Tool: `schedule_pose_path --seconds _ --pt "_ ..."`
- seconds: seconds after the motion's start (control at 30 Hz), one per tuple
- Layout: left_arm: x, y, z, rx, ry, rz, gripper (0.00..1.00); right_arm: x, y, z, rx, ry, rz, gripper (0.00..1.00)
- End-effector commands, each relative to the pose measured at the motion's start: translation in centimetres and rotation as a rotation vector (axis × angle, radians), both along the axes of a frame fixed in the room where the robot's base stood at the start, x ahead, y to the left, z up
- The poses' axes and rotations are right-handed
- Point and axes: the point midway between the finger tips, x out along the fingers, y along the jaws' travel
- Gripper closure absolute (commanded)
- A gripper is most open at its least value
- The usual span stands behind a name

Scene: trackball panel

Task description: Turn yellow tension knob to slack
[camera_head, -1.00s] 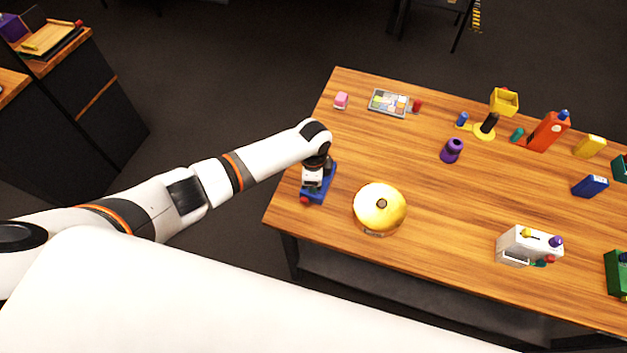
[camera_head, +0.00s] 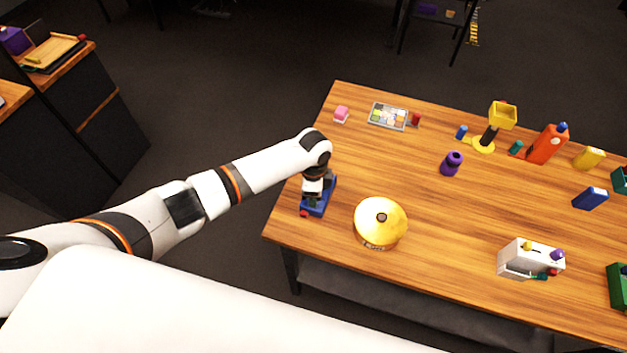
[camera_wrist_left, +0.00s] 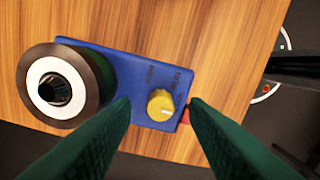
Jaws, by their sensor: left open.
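The blue trackball panel (camera_head: 329,193) lies at the table's near left corner, partly hidden under my left arm. In the left wrist view the panel (camera_wrist_left: 123,68) carries a yellow knob (camera_wrist_left: 161,104) with a white pointer mark. Dark lettering stands beside the knob on the panel, too small to read surely. A round black and white part (camera_wrist_left: 58,88) covers the panel's other end. My left gripper (camera_head: 314,196) is over the panel. Its two green fingers (camera_wrist_left: 158,108) are open, one on either side of the knob in the picture, with nothing between them gripped. My right gripper is not in view.
A golden round object (camera_head: 380,223) stands close to the right of the panel. A small red part (camera_head: 304,213) shows at the panel's near edge. The table edge (camera_head: 268,236) is close by on the left. Farther right stand a purple piece (camera_head: 452,163) and a white box (camera_head: 530,259).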

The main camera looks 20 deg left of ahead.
Motion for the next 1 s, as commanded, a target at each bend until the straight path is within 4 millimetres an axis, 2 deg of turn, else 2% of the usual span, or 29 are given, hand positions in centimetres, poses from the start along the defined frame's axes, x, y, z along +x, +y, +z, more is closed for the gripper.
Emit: schedule_pose_path --seconds 0.3,0.5,0.7,1.0 --pt "0.1 0.0 6.6 -0.001 -0.005 -0.001 0.59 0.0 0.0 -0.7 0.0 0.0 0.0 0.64" --pt "0.1 0.0 9.6 -0.001 -0.002 -0.001 0.59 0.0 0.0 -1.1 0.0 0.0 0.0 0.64" --pt "0.0 0.0 10.7 0.0 -0.001 -0.001 0.59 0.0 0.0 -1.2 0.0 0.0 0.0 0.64" --pt "0.0 0.0 10.7 0.0 -0.001 -0.001 0.59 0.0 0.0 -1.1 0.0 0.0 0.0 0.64"
